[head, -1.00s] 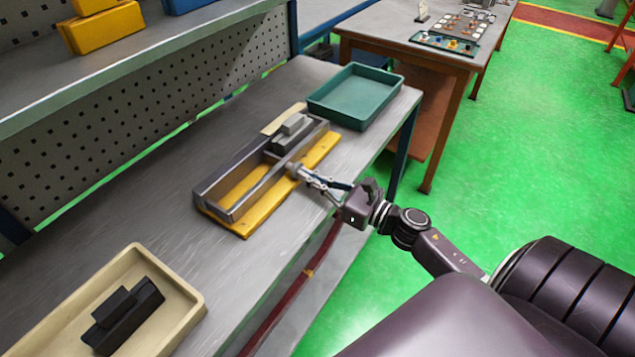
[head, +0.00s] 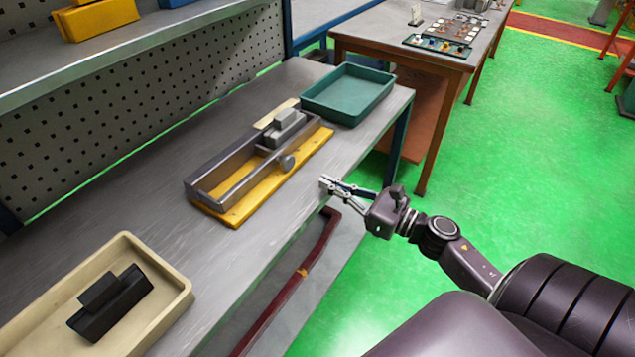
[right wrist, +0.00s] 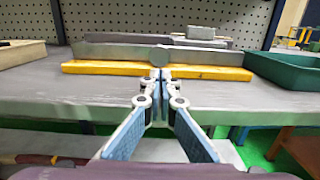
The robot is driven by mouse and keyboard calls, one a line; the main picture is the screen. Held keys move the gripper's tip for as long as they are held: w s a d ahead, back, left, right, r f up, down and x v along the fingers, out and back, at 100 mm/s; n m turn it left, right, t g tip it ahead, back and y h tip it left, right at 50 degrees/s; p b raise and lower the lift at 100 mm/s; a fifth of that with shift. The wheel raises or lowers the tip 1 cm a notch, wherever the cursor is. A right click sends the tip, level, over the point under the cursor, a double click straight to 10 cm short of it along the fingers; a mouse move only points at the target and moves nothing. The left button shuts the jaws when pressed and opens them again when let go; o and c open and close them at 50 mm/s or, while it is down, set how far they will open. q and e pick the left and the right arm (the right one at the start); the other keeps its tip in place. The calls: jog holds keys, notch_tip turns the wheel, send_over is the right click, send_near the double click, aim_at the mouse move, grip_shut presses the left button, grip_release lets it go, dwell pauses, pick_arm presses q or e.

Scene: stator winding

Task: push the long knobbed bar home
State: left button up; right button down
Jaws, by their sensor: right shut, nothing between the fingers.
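The long bar shows mainly by its round grey knob (head: 287,162), at the near long side of a grey open frame (head: 222,177) on a yellow base (head: 238,212). I cannot make out the rest of the bar or how deep it sits. The knob faces me in the right wrist view (right wrist: 159,53). My right gripper (head: 325,184) is shut and empty, apart from the knob, over the bench's front edge. Its closed fingertips (right wrist: 160,75) show just below the knob in the right wrist view. My left gripper is out of view.
A stepped grey block (head: 286,128) sits at the frame's far end. A green tray (head: 335,112) stands beyond it. A cream tray (head: 172,318) at lower left holds a black stepped block (head: 110,300). The bench (head: 265,245) is clear between frame and front edge.

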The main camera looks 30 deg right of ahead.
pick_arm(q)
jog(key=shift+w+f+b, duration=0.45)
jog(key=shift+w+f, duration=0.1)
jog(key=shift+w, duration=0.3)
pick_arm(e)
jog(key=v, duration=0.5)
jog(key=shift+s+r, duration=0.15)
jog(key=shift+s, duration=0.2)
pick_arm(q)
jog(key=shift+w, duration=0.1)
